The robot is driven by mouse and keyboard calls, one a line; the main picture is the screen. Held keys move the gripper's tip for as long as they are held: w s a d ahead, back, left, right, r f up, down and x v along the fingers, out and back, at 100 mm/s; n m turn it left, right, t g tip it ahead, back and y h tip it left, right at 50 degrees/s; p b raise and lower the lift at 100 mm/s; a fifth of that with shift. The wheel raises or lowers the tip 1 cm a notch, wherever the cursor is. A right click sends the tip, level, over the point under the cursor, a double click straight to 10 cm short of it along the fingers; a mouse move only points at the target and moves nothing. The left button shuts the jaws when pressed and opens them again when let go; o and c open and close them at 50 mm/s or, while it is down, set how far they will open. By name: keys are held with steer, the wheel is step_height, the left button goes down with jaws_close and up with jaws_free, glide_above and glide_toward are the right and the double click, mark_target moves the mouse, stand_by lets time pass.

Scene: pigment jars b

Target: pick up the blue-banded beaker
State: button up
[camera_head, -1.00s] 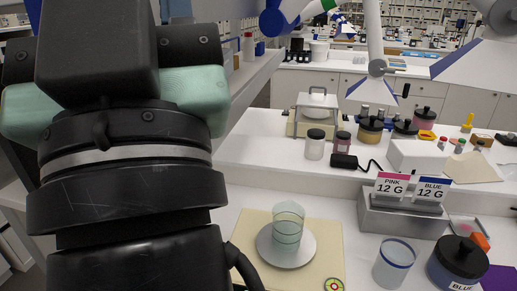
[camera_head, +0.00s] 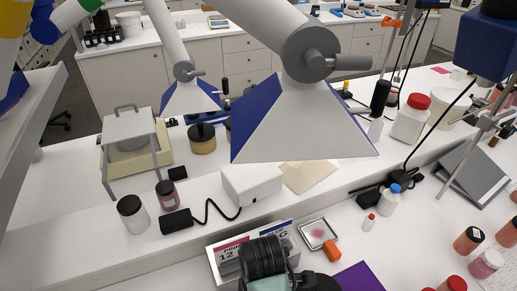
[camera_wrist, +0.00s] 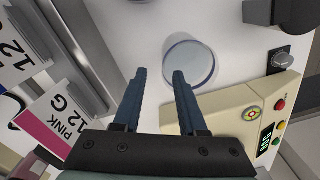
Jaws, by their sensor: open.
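The beaker (camera_wrist: 205,64) shows from above in the wrist view as a clear round glass with a bluish rim, standing on the white bench. My gripper (camera_wrist: 158,73) is open and empty. Its two dark fingers point towards the beaker, and the right fingertip overlaps the beaker's left edge in the picture. The beaker lies beyond and to the right of the gap between the fingers; its height relative to the tips is unclear. The beaker is out of sight in the head view, where dark and mint parts of my arm show at the bottom.
A beige device (camera_wrist: 235,112) with buttons and a green display stands close below and right of the beaker. A metal holder with a PINK 12 G card (camera_wrist: 62,122) is at the left. In the head view, a white box (camera_head: 252,184) and an open tray (camera_head: 318,234) stand behind my arm.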

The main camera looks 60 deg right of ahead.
steer(key=f, duration=0.6)
steer(key=shift+s+a, duration=0.15)
steer(key=shift+a, duration=0.05)
steer(key=shift+f+p, duration=0.85)
steer(key=shift+f, duration=2.15)
jaws_close()
